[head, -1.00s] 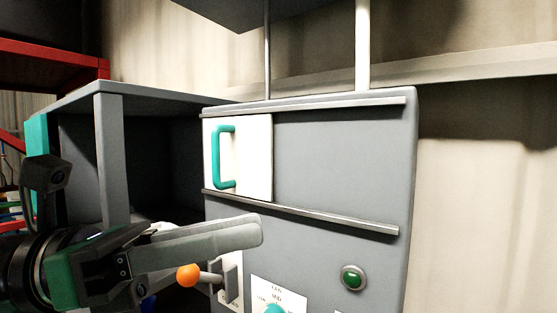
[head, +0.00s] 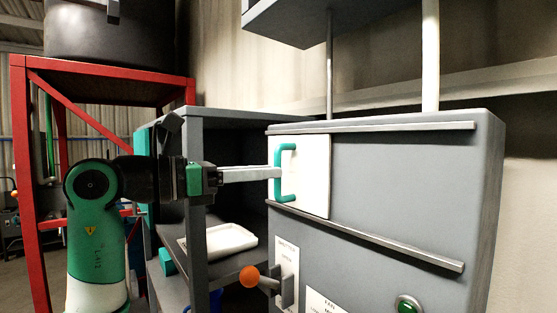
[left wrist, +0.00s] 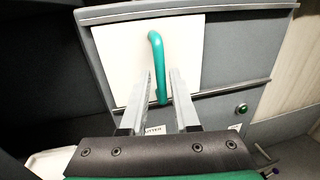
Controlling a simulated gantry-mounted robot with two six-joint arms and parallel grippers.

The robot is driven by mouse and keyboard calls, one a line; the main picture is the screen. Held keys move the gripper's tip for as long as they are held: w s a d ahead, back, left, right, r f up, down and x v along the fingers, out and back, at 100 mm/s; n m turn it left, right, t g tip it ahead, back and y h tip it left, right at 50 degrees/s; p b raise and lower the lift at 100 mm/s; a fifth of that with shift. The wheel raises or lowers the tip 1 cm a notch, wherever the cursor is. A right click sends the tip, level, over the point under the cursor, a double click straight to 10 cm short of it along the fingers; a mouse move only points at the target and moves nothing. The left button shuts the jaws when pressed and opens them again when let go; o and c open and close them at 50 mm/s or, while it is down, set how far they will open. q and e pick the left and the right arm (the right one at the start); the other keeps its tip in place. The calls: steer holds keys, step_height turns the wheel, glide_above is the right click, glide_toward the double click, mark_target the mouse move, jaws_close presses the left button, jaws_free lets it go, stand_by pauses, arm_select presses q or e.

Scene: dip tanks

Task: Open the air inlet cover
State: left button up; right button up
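The air inlet cover is a white square panel (head: 313,190) between two horizontal rails, at the left end of the grey cabinet front. It bears an upright teal handle (head: 279,172). My left gripper (head: 275,173) reaches in from the left, level with the handle. In the left wrist view the cover (left wrist: 190,50) and handle (left wrist: 155,45) lie ahead. The two fingers (left wrist: 163,74) are apart, one on each side of the handle's lower part. I cannot tell whether either finger touches it. My right gripper is not in view.
A lever with an orange knob (head: 249,277) sticks out below the cover. A green button (head: 407,304) is at lower right. An open grey shelf unit (head: 197,230) with a white tray (head: 229,240) stands left. The panel between the rails right of the cover is bare.

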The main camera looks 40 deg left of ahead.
mark_target(278, 192)
arm_select(q)
steer(key=x, duration=0.3)
steer(key=shift+w+p, duration=0.15)
steer(key=shift+p, duration=0.25)
jaws_close()
stand_by(1.1)
